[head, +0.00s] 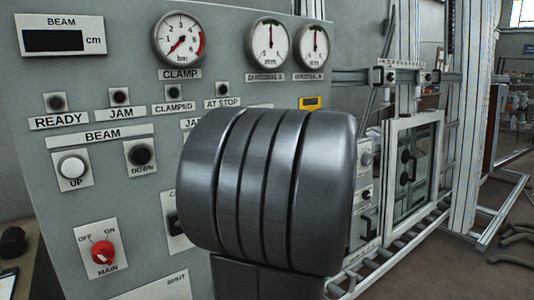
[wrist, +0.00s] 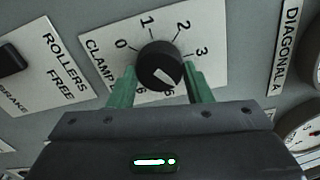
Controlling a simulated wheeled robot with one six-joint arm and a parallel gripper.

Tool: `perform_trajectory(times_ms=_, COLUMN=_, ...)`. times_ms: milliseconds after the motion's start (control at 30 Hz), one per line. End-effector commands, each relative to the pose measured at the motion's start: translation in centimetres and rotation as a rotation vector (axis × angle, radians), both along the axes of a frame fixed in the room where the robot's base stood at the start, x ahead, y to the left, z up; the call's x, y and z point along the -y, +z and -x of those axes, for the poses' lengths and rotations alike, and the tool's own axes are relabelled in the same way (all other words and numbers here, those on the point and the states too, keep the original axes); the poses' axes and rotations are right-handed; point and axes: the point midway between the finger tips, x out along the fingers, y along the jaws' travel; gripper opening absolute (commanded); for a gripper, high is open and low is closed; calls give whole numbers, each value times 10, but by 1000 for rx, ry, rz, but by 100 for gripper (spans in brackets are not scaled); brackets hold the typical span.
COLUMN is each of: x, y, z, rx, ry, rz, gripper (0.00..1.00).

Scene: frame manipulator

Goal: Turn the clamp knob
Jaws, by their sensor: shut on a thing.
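The clamp knob (wrist: 160,62) is a round black knob on a white dial plate labelled CLAMP in the wrist view. Its scale shows 0, 1, 2 and 3, with higher numbers partly covered near the fingers. A white mark on the knob points down toward the 5. My gripper (wrist: 158,75) has its two green fingers on the left and right sides of the knob and is shut on it. In the head view my arm hides the knob and the fingers. The CLAMP gauge (head: 179,39) has its red needle pointing to the lower left.
The BRAKE/ROLLERS FREE plate (wrist: 50,75) with its black switch is left of the dial. The DIAGONAL plate (wrist: 287,45) is to the right. The red MAIN switch (head: 103,252) and BEAM buttons sit on the panel's left. A frame machine (head: 410,165) stands at right.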

Motion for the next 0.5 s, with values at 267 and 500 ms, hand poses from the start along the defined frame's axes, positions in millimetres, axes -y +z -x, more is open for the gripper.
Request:
perform_trajectory(times_ms=267, x=0, y=-3, z=0, rx=78, ry=1, rz=109, gripper=22)
perform_trajectory(times_ms=500, x=0, y=-1, z=0, rx=104, ry=1, rz=146, gripper=22)
